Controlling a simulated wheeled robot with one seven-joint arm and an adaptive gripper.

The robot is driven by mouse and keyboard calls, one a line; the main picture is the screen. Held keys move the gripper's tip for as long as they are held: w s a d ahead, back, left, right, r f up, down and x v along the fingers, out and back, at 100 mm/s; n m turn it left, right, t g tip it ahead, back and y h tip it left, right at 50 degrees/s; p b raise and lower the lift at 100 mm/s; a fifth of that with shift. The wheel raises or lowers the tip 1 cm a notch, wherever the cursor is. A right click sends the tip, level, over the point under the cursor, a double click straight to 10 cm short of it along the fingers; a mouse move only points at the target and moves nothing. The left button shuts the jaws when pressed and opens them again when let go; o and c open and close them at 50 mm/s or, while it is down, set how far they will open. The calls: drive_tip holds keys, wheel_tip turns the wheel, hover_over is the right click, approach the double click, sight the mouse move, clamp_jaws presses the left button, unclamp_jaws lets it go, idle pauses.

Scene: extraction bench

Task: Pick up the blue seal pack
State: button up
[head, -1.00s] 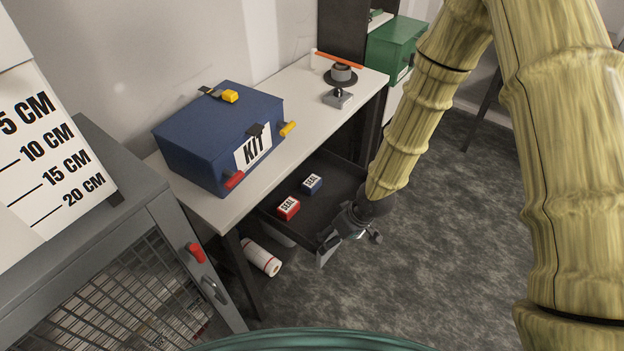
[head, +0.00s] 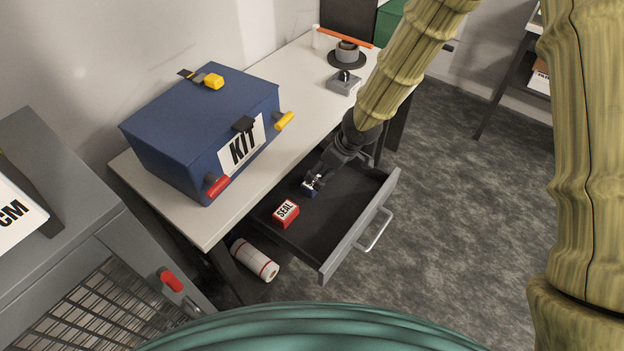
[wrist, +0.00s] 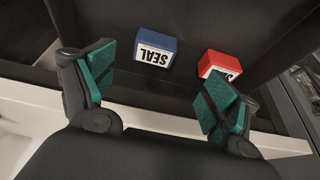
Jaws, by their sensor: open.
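The blue seal pack (wrist: 156,47) lies in the open dark drawer (head: 340,213), its white SEAL label showing in the wrist view. In the head view only a bit of the blue pack (head: 309,190) shows, mostly hidden by my gripper (head: 316,182). A red seal pack (head: 285,213) lies beside it in the same drawer; it also shows in the wrist view (wrist: 219,64). In the wrist view my gripper (wrist: 156,88) is open, its green-padded fingers spread wide. The blue pack appears beyond and between the fingers, with nothing held.
A blue KIT box (head: 205,125) stands on the white bench (head: 290,110) above the drawer. The drawer front with its handle (head: 375,229) sticks out over the floor. A white roll (head: 255,260) lies below. A grey mesh cabinet (head: 90,250) stands at left.

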sight(315, 181)
drive_tip(key=shift+a+p+x, duration=0.1)
drive_tip(key=shift+p+x, duration=0.1)
drive_tip(key=shift+x, duration=1.1)
drive_tip(key=shift+a+p+x, duration=0.15)
drive_tip(key=shift+p+x, duration=0.05)
drive_tip(key=shift+x, duration=1.1)
drive_tip(key=shift+w+a+f+p, duration=0.25)
drive_tip(key=shift+w+f+p, duration=0.25)
drive_tip(key=shift+f, duration=0.3)
drive_tip(key=shift+w+a+f+p, duration=0.2)
drive_tip(key=shift+w+f+p, duration=0.2)
drive_tip(key=shift+f, duration=0.4)
drive_tip(key=shift+x, duration=0.8)
drive_tip(key=shift+r, duration=0.1)
drive_tip(key=shift+c, duration=0.5)
drive_tip(key=c, duration=1.1)
